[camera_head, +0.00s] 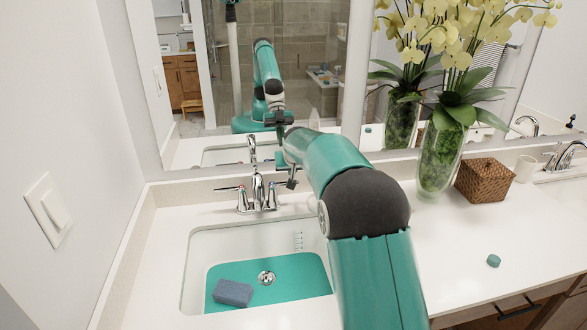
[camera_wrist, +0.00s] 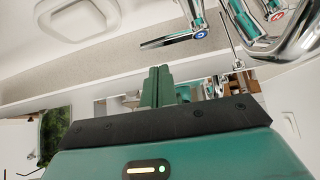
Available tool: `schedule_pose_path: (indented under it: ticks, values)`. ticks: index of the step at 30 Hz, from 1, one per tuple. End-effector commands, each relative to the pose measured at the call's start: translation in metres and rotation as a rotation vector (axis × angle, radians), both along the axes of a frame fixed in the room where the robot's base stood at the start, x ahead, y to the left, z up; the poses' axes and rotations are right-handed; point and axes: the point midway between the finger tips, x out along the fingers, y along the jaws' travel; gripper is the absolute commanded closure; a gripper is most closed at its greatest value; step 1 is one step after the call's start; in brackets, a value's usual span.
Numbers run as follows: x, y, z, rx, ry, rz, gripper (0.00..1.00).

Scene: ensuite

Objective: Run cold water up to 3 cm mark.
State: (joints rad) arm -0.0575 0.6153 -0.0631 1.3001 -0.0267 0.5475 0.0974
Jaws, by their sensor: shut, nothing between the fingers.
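The chrome faucet (camera_head: 258,190) stands behind the white sink (camera_head: 205,240), with a lever handle on each side. The wrist view shows a blue-dotted lever (camera_wrist: 175,40) and a red-dotted handle (camera_wrist: 277,14). No water stream is visible. Scale marks (camera_head: 298,241) are on the sink's back wall. A flat teal area (camera_head: 300,275) covers the sink floor around the drain (camera_head: 266,278); I cannot tell whether it is water. My gripper (camera_head: 292,182) is beside the right handle. Its fingers (camera_wrist: 160,85) are shut and empty, apart from the blue-dotted lever.
A blue-grey sponge (camera_head: 233,292) lies in the sink. A flower vase (camera_head: 440,155), wicker box (camera_head: 485,180) and white cup (camera_head: 524,168) stand on the right counter. A small teal disc (camera_head: 493,260) lies there. A mirror (camera_head: 185,90) rises behind. My arm hides the sink's right side.

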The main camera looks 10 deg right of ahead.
Motion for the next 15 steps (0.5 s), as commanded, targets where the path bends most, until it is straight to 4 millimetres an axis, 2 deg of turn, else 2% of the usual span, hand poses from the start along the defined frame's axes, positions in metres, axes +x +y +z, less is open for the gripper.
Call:
schedule_pose_path:
  ticks: [1, 7, 15]
  values:
    - [0.007, 0.000, -0.010, 0.000, 0.003, 0.001, 1.00]
    - [0.029, -0.001, -0.036, 0.000, 0.001, 0.000, 1.00]
    - [0.042, -0.001, -0.050, 0.000, 0.000, -0.002, 1.00]
